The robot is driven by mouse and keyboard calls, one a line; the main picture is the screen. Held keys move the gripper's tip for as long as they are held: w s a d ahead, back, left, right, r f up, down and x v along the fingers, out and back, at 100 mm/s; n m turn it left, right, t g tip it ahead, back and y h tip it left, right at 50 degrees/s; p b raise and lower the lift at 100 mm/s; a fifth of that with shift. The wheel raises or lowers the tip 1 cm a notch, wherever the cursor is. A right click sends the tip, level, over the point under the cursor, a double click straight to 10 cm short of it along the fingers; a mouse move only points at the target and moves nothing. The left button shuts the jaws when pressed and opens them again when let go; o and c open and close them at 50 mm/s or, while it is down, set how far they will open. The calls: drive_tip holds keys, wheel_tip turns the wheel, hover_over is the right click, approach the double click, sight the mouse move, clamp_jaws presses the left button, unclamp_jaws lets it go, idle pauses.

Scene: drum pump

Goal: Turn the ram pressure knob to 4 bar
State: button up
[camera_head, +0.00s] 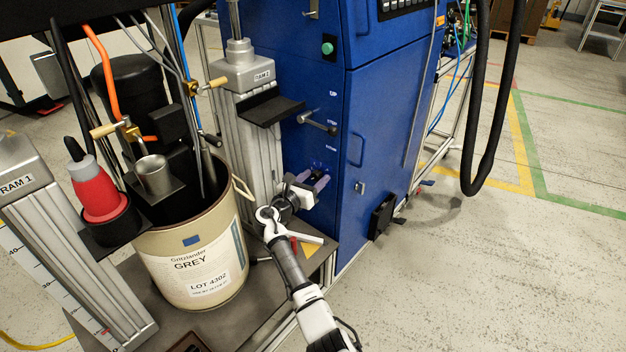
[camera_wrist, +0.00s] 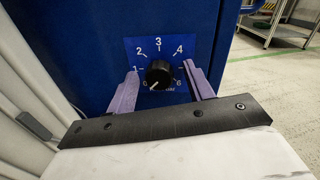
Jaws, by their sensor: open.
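The black ram pressure knob (camera_wrist: 158,74) sits on a blue panel with a white number scale in the wrist view. Its white pointer line points down and left, near the 0 mark. The 1, 2, 3, 4 and 6 are readable; the 5 is hidden behind the right finger. My gripper (camera_wrist: 161,72) is open, with one purple finger on each side of the knob and a visible gap at both sides. In the head view my gripper (camera_head: 309,186) is up against the blue cabinet, low on its front, and the knob cannot be made out clearly there.
A lever (camera_head: 317,124) sticks out of the blue cabinet (camera_head: 385,130) above my gripper. The floor on the right is clear; a black hose (camera_head: 493,110) hangs there.

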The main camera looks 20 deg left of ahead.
drive_tip(key=shift+c, duration=0.4)
drive_tip(key=c, duration=0.9)
